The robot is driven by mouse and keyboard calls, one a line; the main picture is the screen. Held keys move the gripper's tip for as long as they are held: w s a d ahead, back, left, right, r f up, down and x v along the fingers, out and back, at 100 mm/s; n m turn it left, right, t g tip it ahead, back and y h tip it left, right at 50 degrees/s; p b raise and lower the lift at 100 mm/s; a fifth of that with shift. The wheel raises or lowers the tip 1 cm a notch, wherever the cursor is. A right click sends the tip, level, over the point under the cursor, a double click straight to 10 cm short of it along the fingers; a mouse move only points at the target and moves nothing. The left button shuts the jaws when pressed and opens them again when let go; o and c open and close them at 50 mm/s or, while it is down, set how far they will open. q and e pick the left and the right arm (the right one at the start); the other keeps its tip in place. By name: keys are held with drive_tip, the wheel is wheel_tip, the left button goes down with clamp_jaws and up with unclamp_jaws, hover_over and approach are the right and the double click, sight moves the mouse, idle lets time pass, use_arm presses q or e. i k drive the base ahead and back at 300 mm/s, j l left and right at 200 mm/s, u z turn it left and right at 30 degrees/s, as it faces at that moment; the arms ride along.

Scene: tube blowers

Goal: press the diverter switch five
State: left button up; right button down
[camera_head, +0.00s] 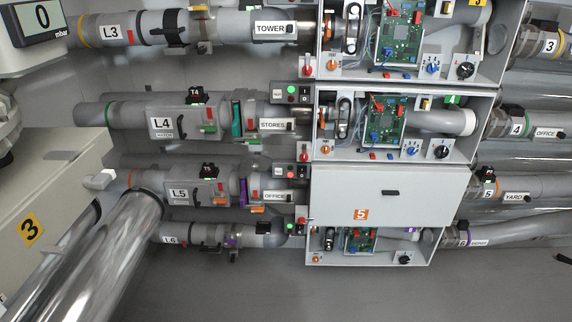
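The row marked L5 (180,194) is a grey tube line at left centre, with a black knob-like part (208,171) on top. To its right are an OFFICE label (275,197) and a small switch box (290,171) with a red lever (303,184) below it. A grey cover (400,186) with an orange 5 plate (361,214) and a black handle (390,193) hangs at right centre. I cannot tell which part is the diverter switch five; no part reads so. Neither of my grippers is in view.
Open control boxes with green circuit boards (402,38) stand above the cover, and another (360,240) shows partly below it. A cream cabinet (50,205) marked 3 and a shiny pipe (85,265) fill the left front. The lower middle is clear.

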sight(301, 170)
drive_tip(key=i+u, duration=0.15)
drive_tip(key=i, duration=0.35)
drive_tip(key=i+l+u, duration=0.15)
drive_tip(key=i, duration=0.3)
